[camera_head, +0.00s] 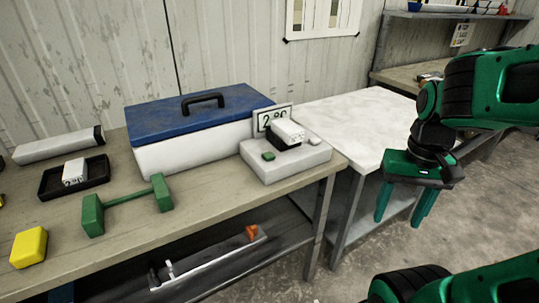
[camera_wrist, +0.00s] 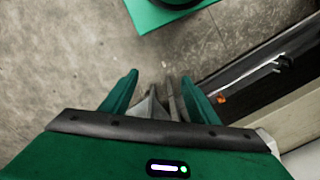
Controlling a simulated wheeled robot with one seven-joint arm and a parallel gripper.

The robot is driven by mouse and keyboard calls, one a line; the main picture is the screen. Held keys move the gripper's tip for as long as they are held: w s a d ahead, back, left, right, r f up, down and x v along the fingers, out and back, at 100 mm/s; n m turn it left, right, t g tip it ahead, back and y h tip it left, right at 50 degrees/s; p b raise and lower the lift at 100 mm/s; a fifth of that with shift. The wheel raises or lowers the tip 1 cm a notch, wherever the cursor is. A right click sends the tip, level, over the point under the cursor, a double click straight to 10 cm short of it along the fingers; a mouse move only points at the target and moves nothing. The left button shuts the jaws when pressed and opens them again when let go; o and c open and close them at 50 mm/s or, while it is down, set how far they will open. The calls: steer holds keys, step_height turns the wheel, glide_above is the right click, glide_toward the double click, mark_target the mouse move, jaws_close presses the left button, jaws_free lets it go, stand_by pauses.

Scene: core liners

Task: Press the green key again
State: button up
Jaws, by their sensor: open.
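The green key (camera_head: 268,156) is a small green block on the front left of the top of a pale grey scale (camera_head: 290,166). The scale stands at the right end of the workbench. A white block with a dark label (camera_head: 287,131) rests on the scale's dark pan, in front of an upright display (camera_head: 268,116) whose digits seem to begin with 2. My gripper (camera_head: 403,217) is open and empty, pointing down right of the bench, well apart from the key. In the wrist view my gripper (camera_wrist: 160,78) hangs over concrete floor; the key is not in that view.
A blue-lidded white box (camera_head: 200,150) stands left of the scale. A green dumbbell-shaped piece (camera_head: 125,200), a yellow block (camera_head: 29,247) and a black tray (camera_head: 60,190) with a white block lie further left. A white-topped table (camera_head: 350,120) stands behind on the right.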

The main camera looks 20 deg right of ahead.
jaws_close()
stand_by(1.5)
